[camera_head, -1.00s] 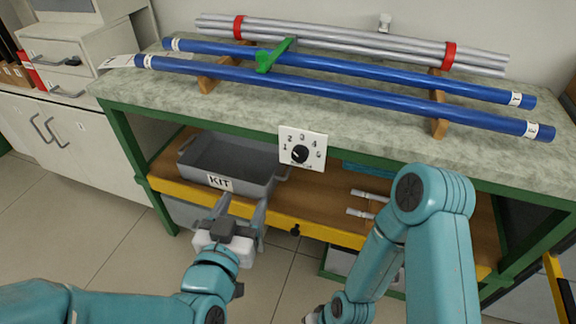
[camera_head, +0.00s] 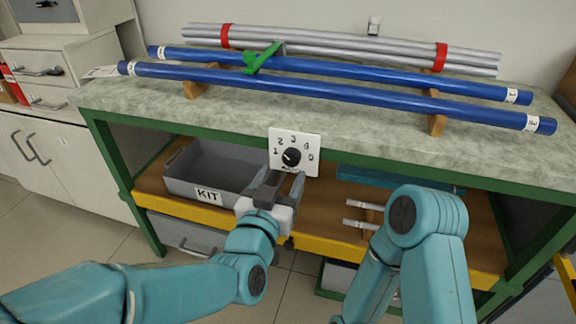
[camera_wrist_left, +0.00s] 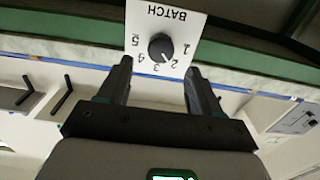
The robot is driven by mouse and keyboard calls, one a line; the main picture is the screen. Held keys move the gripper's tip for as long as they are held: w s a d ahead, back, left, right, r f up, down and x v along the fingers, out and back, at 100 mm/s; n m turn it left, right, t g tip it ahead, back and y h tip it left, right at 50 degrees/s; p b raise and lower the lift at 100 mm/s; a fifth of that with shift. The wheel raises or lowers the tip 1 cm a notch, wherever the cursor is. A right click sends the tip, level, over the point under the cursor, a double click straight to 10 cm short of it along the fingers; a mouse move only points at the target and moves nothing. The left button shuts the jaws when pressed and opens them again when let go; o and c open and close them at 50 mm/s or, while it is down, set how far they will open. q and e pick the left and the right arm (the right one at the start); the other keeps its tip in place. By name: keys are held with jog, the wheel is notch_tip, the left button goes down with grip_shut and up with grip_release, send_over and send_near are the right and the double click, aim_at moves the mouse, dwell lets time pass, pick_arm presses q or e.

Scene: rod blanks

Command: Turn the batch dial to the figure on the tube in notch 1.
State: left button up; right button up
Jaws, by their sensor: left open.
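The batch dial is a white plate (camera_head: 307,143) with a black knob (camera_head: 291,157), on the front of the bench. In the left wrist view the plate (camera_wrist_left: 182,32) appears upside down with the word BATCH, and the knob (camera_wrist_left: 162,47) is beyond the fingertips. My left gripper (camera_head: 283,181) is open and empty, just below and in front of the knob. Two blue tubes, front (camera_head: 330,97) and rear (camera_head: 345,72), lie on wooden supports. Their end labels are unreadable; which is in notch 1 cannot be told. My right gripper is out of view.
A green clamp-like piece (camera_head: 262,58) sits across the rear tube. Grey rods with red bands (camera_head: 340,46) lie behind. A grey KIT bin (camera_head: 207,180) and white-ended pieces (camera_head: 362,225) are on the shelf below.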

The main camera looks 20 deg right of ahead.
aim_at(292, 160)
pick_arm(q)
jog(key=x, duration=0.5)
jog(key=shift+w, duration=0.1)
jog(key=c, duration=1)
jog(key=shift+c, duration=0.2)
jog(key=m, duration=0.4)
jog(key=shift+d+b, duration=0.1)
jog(key=shift+b, duration=0.25)
jog(key=m, duration=0.4)
jog(key=shift+m, duration=0.3)
jog(key=shift+d, duration=0.1)
